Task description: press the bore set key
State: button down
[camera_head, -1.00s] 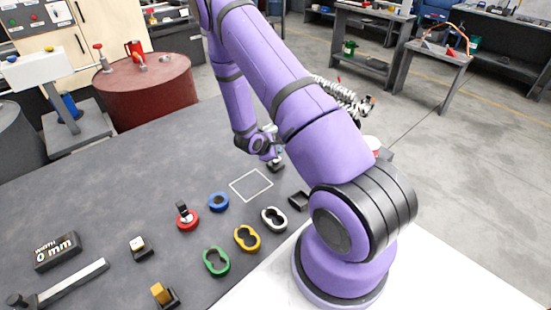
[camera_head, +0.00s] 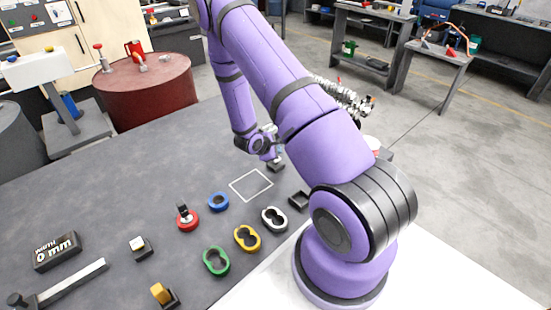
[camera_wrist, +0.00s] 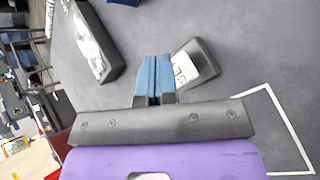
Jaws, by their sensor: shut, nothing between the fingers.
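A dark block with a pale top key lettered "SE" (camera_wrist: 183,68) lies just right of my fingertips in the wrist view; the rest of the lettering is hidden or cut off. My gripper (camera_wrist: 153,72) is shut and empty, its blue fingers together beside the key. I cannot tell whether they touch it. In the head view my gripper (camera_head: 277,154) is low over the far part of the table, at a small dark block (camera_head: 276,167). The word "bore" is not readable in either view.
A dark display box (camera_wrist: 95,42) stands left of my fingers. A white square outline (camera_head: 251,184) is marked on the table. Nearer are coloured rings, including a blue one (camera_head: 218,202), another key block (camera_head: 141,247) and the width display (camera_head: 57,251).

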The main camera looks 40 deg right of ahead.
jog(key=shift+f, duration=0.15)
jog(key=shift+f, duration=0.25)
jog(key=shift+f, duration=0.55)
dwell(0.8)
jog(key=shift+r, duration=1)
jog(key=shift+r, duration=2.5)
